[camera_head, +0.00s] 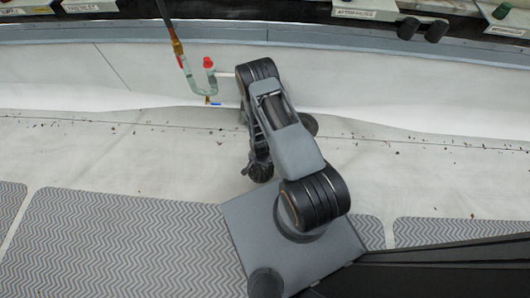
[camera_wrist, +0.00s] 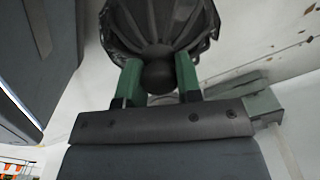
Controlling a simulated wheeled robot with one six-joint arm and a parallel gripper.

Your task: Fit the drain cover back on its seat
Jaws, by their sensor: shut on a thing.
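The drain cover (camera_wrist: 156,22) is a dark, ribbed, dome-like piece with a round knob, at the top middle of the wrist view. My gripper (camera_wrist: 158,76) has green fingers, one on each side of the knob, and is shut on it. In the head view a dark rounded shape (camera_head: 260,171), likely the same cover, hangs below my arm near the pale roof floor. The fingers are hidden there behind my arm. I cannot make out the drain seat in either view, nor whether the cover touches the floor.
A pipe with a red-capped valve (camera_head: 208,63) stands left of my arm by the white upstand (camera_head: 400,112). Grey zigzag mats (camera_head: 110,245) lie in front. Small dark debris is scattered on the pale floor (camera_head: 90,150). Labelled boxes (camera_head: 366,10) line the back ledge.

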